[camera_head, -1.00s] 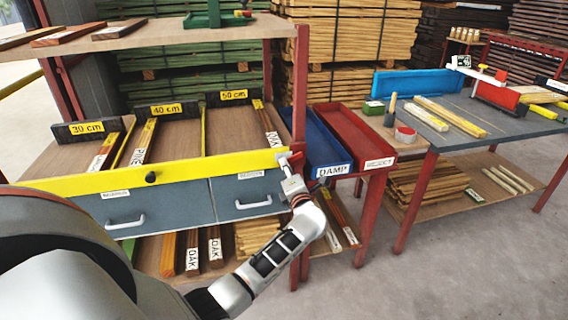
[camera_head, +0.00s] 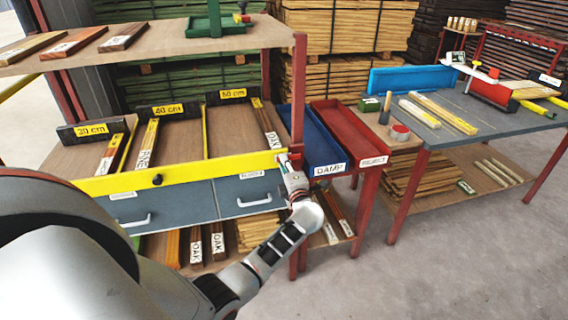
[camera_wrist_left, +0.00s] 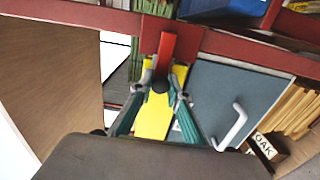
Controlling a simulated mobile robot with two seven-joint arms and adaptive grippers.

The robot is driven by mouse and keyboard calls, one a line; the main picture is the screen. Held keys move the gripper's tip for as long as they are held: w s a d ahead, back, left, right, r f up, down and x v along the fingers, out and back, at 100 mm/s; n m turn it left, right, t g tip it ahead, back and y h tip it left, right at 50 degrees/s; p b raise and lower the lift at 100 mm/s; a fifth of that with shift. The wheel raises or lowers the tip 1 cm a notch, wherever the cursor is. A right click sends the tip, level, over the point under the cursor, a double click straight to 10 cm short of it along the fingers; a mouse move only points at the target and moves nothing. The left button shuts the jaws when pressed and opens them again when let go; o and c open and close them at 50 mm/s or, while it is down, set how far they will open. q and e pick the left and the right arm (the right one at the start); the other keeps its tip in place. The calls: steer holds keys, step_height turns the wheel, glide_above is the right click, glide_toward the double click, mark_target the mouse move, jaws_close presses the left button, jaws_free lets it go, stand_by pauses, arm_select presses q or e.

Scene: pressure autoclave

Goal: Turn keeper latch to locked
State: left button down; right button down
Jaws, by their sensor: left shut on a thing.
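A yellow bar (camera_head: 190,172) runs along the front of the sorting bench, with a black knob (camera_head: 157,180) on its face. My left gripper (camera_head: 289,168) is at the bar's right end, beside the red post (camera_head: 299,95). In the left wrist view my left gripper (camera_wrist_left: 164,84) is shut around a small dark knob (camera_wrist_left: 160,86). A red piece (camera_wrist_left: 168,48), apparently the keeper latch, lies just beyond the fingertips, in line with the yellow strip (camera_wrist_left: 155,115). The fingers partly hide the latch, so its exact position is unclear. My right gripper is not in view.
Grey drawers with handles (camera_head: 252,203) sit under the bar. Blue (camera_head: 325,150) and red (camera_head: 365,150) trays stand just right of the post. Marked board slots lie behind the bar. A grey worktable (camera_head: 480,125) stands farther right, with clear floor in front.

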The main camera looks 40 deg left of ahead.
arm_select(q)
steer(key=shift+f, duration=0.1)
steer(key=c, duration=1.9)
jaws_free()
steer(key=shift+s+d, duration=0.1)
steer(key=shift+d, duration=0.05)
steer(key=v, duration=1.1)
steer(key=shift+s+d, duration=0.25)
steer(key=shift+s, duration=0.05)
